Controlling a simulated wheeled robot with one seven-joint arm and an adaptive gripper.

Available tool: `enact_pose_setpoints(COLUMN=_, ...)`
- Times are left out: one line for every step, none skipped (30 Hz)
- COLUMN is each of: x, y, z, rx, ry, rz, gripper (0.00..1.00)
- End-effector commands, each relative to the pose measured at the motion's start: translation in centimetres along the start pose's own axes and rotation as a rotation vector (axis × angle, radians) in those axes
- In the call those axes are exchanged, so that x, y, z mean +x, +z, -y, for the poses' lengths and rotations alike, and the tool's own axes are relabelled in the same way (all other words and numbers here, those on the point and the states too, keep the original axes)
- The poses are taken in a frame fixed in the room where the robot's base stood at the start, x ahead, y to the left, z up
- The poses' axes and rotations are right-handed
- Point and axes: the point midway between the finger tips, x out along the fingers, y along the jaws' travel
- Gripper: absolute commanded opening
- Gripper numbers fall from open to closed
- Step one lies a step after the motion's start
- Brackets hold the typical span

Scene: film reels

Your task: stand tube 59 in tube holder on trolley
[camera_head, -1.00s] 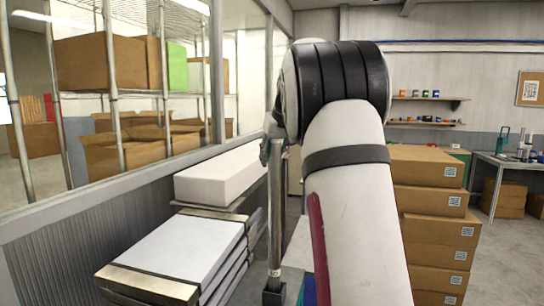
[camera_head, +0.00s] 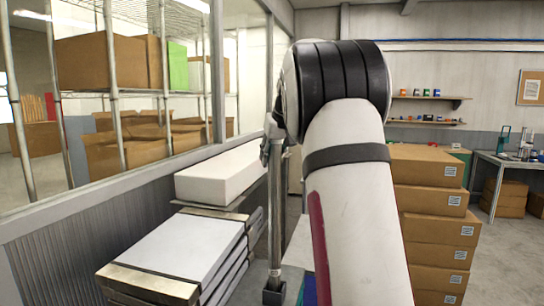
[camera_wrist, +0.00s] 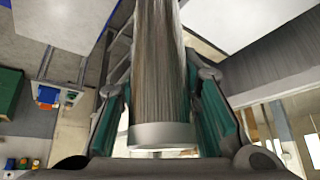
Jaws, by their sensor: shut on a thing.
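A metal-grey tube (camera_wrist: 158,60) lies between the green-padded fingers of my gripper (camera_wrist: 163,100) in the wrist view. My gripper is shut on it. The tube's near end has a pale band (camera_wrist: 162,136); its far end runs out of the top of that view. No number can be read on it, so I cannot tell whether it is tube 59.
A stack of flat white-topped slabs (camera_head: 185,247) and a long white block (camera_head: 220,175) stand left, along the windowed wall. Stacked cardboard boxes (camera_head: 437,225) stand close on the right. A workbench (camera_head: 515,160) is farther right, with clear floor before it.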

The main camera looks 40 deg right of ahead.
Motion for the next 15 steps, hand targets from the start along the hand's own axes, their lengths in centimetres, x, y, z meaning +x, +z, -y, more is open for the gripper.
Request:
enact_pose_setpoints(x=-0.03, y=-0.04, z=0.00, rx=0.000, ry=0.000, rz=-0.003, gripper=0.00)
enact_pose_setpoints(x=0.02, y=-0.01, z=-0.01, rx=0.000, ry=0.000, rz=-0.003, gripper=0.00)
enact_pose_setpoints(x=0.08, y=0.03, z=-0.01, rx=0.000, ry=0.000, rz=-0.003, gripper=0.00)
enact_pose_setpoints(x=0.13, y=0.05, z=-0.01, rx=0.000, ry=0.000, rz=-0.003, gripper=0.00)
enact_pose_setpoints(x=0.17, y=0.08, z=-0.01, rx=0.000, ry=0.000, rz=-0.003, gripper=0.00)
enact_pose_setpoints(x=0.23, y=0.11, z=-0.02, rx=0.000, ry=0.000, rz=-0.003, gripper=0.00)
enact_pose_setpoints(x=0.27, y=0.14, z=-0.02, rx=0.000, ry=0.000, rz=-0.004, gripper=0.00)
enact_pose_setpoints(x=0.32, y=0.16, z=-0.02, rx=0.000, ry=0.000, rz=-0.004, gripper=0.00)
enact_pose_setpoints(x=0.37, y=0.19, z=-0.02, rx=0.000, ry=0.000, rz=-0.004, gripper=0.00)
enact_pose_setpoints(x=0.41, y=0.22, z=-0.03, rx=0.000, ry=0.000, rz=-0.004, gripper=0.00)
enact_pose_setpoints(x=0.45, y=0.24, z=-0.03, rx=0.000, ry=0.000, rz=-0.004, gripper=0.00)
enact_pose_setpoints(x=0.51, y=0.27, z=-0.03, rx=0.000, ry=0.000, rz=-0.004, gripper=0.00)
enact_pose_setpoints(x=0.55, y=0.30, z=-0.03, rx=0.000, ry=0.000, rz=-0.004, gripper=0.00)
enact_pose_setpoints(x=0.59, y=0.33, z=-0.03, rx=0.000, ry=0.000, rz=-0.004, gripper=0.00)
enact_pose_setpoints(x=0.65, y=0.36, z=-0.03, rx=0.000, ry=0.000, rz=-0.004, gripper=0.00)
